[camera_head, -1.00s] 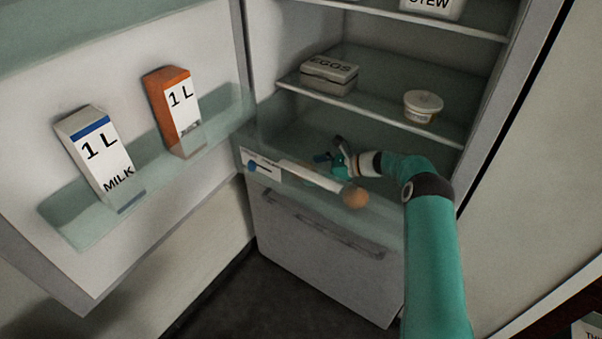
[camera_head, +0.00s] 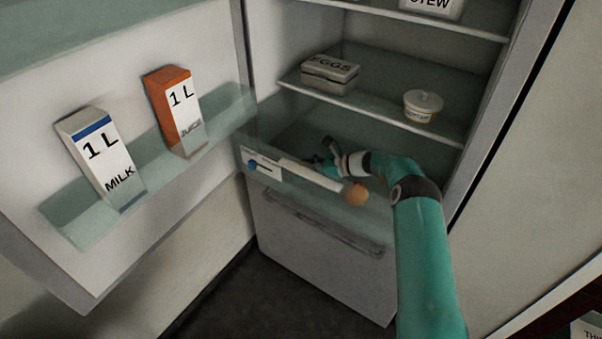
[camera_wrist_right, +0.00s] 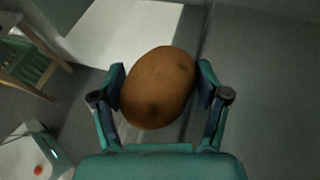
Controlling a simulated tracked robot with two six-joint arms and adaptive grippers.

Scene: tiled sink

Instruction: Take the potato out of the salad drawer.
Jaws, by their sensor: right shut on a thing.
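The potato (camera_wrist_right: 158,87) is brown and oval, with dark spots. In the right wrist view it sits between both finger pads of my right gripper (camera_wrist_right: 160,88), which is shut on it. In the head view my right gripper (camera_head: 324,154) is low inside the open fridge, at the salad drawer (camera_head: 318,207), just behind its pale top front edge. I cannot make out the held potato there. A round orange-brown item (camera_head: 355,194) shows at the right part of the drawer front; I cannot tell what it is. My left gripper is not in view.
A glass shelf above the drawer holds an egg box (camera_head: 330,74) and a lidded white tub (camera_head: 423,106). The open door at left holds a milk carton (camera_head: 100,158) and an orange carton (camera_head: 176,110). The fridge side wall stands close right of my arm.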

